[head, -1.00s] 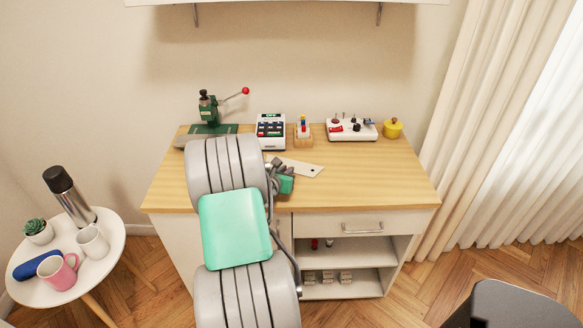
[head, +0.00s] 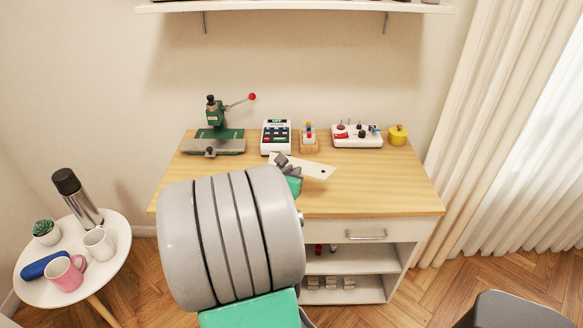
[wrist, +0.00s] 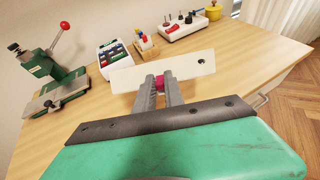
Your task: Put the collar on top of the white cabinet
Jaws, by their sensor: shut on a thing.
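The collar looks to be a flat white strip with a dark hole near its right end (head: 318,170); it also shows in the wrist view (wrist: 185,70). My gripper (head: 285,165) is at the strip's near edge. In the wrist view its fingers (wrist: 159,87) are closed about a small pink piece at the middle of that edge, and the strip spreads out beyond the fingertips. I cannot tell how far the strip is above the wood. The white cabinet (head: 408,228) has a wooden top, a drawer and open shelves. My arm hides its left front.
Along the back of the top stand a green press (head: 214,140), a calculator-like device (head: 276,137), a small wooden holder (head: 308,143), a white control box (head: 357,136) and a yellow pot (head: 397,136). The top's right half is clear. A round side table (head: 115,245) stands left.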

